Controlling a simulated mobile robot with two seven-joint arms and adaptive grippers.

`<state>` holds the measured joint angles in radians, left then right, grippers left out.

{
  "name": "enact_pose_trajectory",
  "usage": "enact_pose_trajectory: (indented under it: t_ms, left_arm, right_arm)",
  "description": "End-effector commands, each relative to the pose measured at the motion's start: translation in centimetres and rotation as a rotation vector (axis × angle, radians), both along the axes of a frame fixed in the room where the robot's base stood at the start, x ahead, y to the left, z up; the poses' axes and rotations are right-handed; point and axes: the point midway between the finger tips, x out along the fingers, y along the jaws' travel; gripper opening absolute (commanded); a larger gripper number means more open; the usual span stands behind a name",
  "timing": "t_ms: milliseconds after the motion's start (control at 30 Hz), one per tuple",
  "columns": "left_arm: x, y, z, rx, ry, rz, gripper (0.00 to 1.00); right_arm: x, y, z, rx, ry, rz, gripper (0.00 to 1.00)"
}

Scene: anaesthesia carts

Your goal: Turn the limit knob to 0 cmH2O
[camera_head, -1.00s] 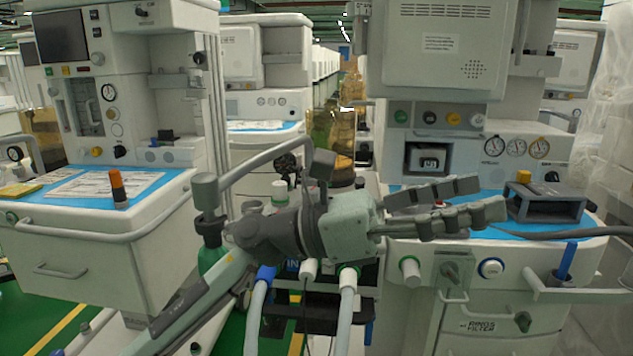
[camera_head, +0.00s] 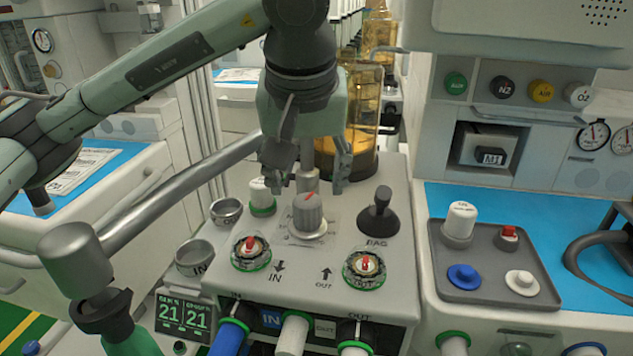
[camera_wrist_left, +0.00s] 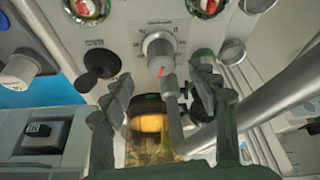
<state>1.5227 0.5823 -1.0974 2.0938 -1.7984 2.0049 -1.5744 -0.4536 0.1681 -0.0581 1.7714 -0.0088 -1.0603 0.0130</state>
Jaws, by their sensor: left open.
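The limit knob (camera_head: 308,214) is a grey ribbed knob with a red pointer line on top, standing on the light panel. It also shows in the left wrist view (camera_wrist_left: 159,46), above the space between my fingertips, with a scale printed around it. My left gripper (camera_head: 308,181) points down just behind and above the knob. I cannot tell whether either finger touches the knob. My right gripper is not in view.
A black BAG lever (camera_head: 379,215) stands right of the knob and a white green-ringed knob (camera_head: 262,196) left. Two round valves (camera_head: 250,251) (camera_head: 366,266) sit in front. A thick grey pipe (camera_head: 178,190) runs at left. An amber canister (camera_head: 362,120) is behind.

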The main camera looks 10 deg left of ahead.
Motion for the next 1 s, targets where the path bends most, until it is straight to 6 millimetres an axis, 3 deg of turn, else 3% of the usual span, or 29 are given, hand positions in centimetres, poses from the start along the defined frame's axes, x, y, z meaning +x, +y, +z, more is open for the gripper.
enact_pose_trajectory:
  t_ms: [133,367,600,933,1000]
  left_arm:
    - [0.3,0.2,-0.8,0.006,-0.001,0.001,0.60]
    - [1.6,0.5,-4.3,0.004,0.003,0.002,0.60]
    - [2.7,0.7,-6.7,0.004,0.000,0.003,0.60]
    - [2.9,0.7,-7.2,0.005,-0.003,0.002,0.60]
    - [2.9,0.7,-7.2,0.005,-0.003,0.002,0.52]
  right_arm:
    - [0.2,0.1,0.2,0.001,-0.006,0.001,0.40]
    - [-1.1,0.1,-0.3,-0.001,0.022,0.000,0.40]
    - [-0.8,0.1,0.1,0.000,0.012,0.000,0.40]
    - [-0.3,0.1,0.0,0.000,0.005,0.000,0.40]
    - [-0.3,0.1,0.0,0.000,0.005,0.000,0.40]
